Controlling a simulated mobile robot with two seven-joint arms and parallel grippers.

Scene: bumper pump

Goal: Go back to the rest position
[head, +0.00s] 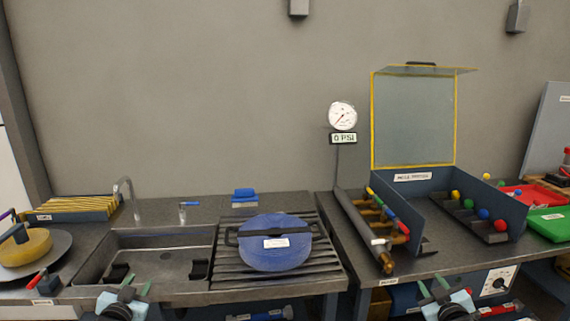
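My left gripper (136,284) shows at the bottom left, in front of the sink's front edge. Its two green fingertips stand apart with nothing between them. My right gripper (433,286) shows at the bottom right, in front of the right counter's edge. Its green fingertips are also apart and empty. Both grippers are low in the view and touch no object that I can see. The lower parts of both arms are cut off by the frame.
A sink (150,255) is left of a slatted rack (325,268) bearing a blue round object (275,252). On the right counter stand a metal tube (362,232), a gauge (342,116) reading 0 PSI, and an open-lidded box (412,178) with coloured balls. Red (534,195) and green trays (550,224) lie right.

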